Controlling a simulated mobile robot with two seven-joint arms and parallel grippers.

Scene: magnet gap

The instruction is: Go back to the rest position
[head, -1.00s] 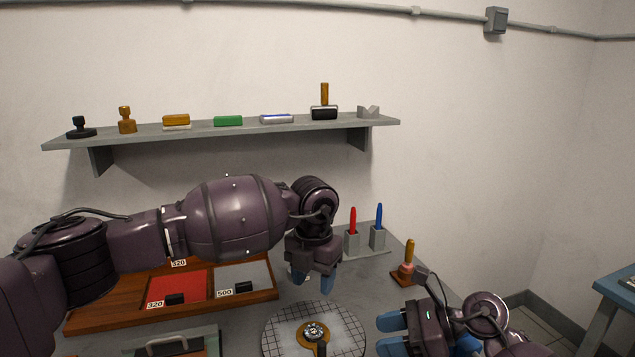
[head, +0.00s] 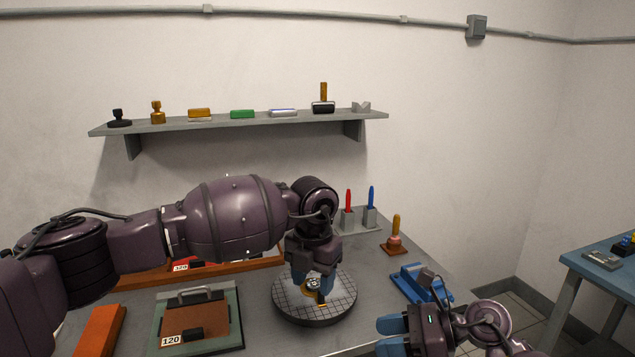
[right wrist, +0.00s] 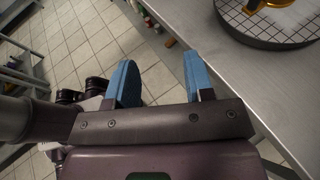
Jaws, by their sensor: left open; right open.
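My left gripper (head: 313,286) hangs at the middle of the head view, fingers pointing down, open. It overlaps the round gridded plate (head: 335,312) in the picture. A gold-coloured ring piece (head: 308,288) on that plate is partly hidden behind its fingers, and I cannot tell whether they touch. My right gripper (head: 391,336) is at the lower right of the head view, open and empty, fingers pointing left. In the right wrist view its two blue fingers (right wrist: 161,78) stand apart over the floor beside the table edge, with nothing between them.
The grey table (head: 255,335) holds a green-framed board marked 120 (head: 228,328), a wooden tray (head: 140,275), a blue fixture (head: 411,284), a plunger-like tool (head: 394,238) and red and blue pens. A shelf (head: 240,124) is on the wall. A blue table (head: 590,262) stands right.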

